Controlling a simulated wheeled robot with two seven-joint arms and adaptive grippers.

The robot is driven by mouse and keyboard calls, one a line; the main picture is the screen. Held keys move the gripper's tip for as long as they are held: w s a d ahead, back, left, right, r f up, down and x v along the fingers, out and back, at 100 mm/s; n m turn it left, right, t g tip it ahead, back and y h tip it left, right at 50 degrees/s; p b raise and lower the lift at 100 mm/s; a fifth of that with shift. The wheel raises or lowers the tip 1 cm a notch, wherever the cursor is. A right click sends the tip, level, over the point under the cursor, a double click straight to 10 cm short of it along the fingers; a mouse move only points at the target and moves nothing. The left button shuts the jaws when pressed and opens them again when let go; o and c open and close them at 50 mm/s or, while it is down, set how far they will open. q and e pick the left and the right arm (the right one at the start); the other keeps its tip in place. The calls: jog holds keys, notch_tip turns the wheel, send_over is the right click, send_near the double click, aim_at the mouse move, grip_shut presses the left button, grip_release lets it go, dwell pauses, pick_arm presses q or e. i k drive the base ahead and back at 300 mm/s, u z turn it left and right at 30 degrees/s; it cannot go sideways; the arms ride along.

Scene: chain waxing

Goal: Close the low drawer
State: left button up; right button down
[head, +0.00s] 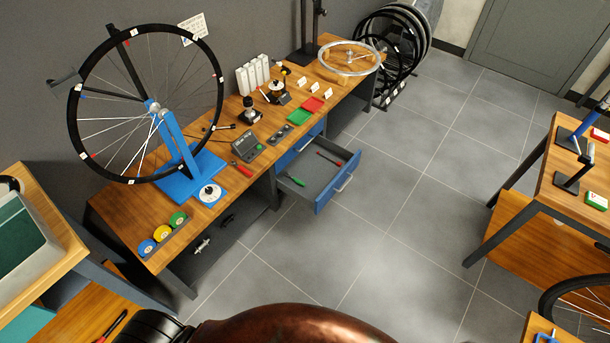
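The low drawer (337,187) under the long wooden workbench stands pulled out into the aisle. It has a blue front with a pale bar handle (343,183) and a grey inside. A green-handled tool (296,181) and a red-handled tool (328,159) lie in it. Another blue drawer front (298,150) shows just above it, under the bench top, and looks shut. Neither of my grippers is in view. Only parts of my own body show at the bottom edge, apart from the drawer.
The workbench (120,212) carries a wheel on a blue truing stand (180,150), red and green trays (300,116) and small tools. The grey tiled floor (390,200) in front of the drawer is clear. Another bench (556,190) stands at right, and a table (50,205) at left.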

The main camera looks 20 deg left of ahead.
aim_at(322, 178)
jog(key=u, duration=0.85)
jog(key=i, duration=1.05)
jog(key=u, duration=0.35)
